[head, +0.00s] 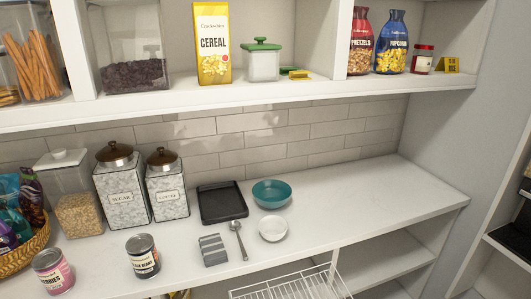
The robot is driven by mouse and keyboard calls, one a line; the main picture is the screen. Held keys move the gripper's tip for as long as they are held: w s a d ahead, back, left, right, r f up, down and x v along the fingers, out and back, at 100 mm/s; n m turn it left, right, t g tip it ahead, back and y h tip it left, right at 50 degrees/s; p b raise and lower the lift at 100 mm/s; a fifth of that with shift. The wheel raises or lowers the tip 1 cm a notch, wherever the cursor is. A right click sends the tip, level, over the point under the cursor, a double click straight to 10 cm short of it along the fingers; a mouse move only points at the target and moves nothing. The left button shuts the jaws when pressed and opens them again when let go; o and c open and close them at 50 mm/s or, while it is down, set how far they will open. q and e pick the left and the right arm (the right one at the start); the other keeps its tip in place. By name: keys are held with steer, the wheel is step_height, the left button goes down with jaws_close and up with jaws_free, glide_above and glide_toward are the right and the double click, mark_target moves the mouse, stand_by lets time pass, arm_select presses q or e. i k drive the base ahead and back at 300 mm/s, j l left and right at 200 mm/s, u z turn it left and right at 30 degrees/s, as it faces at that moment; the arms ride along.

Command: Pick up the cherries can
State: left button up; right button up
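A can with a pink lower label (53,271), its text partly readable as "...RRIES", stands upright on the white counter at the lower left, near the front edge. A second can with a dark and white label (143,256), reading something like "beans", stands upright to its right, a short gap away. Neither of my grippers shows in the head view.
A wicker basket of bags (24,254) is close behind and left of the pink can. Sugar (122,192) and coffee (167,188) canisters stand behind. A black tray (222,202), folded cloth (213,250), spoon (239,240), white bowl (273,229) and teal bowl (271,193) lie right. The counter's right end is clear.

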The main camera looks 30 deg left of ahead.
mark_target(51, 264)
steer(key=u, duration=2.5)
steer(key=z, duration=0.45)
steer(key=j+z, duration=0.15)
steer(key=z, duration=0.35)
steer(key=k+z, duration=0.1)
steer(key=z, duration=0.85)
steer(key=k+z, duration=0.1)
steer(key=z, duration=0.35)
steer(key=j+u, duration=0.15)
steer(key=u, duration=0.35)
steer(key=j+u, duration=0.1)
steer(key=u, duration=0.4)
steer(key=i+j+u, duration=0.1)
steer(key=u, duration=0.4)
steer(key=i+j, duration=0.1)
steer(key=i+u, duration=0.05)
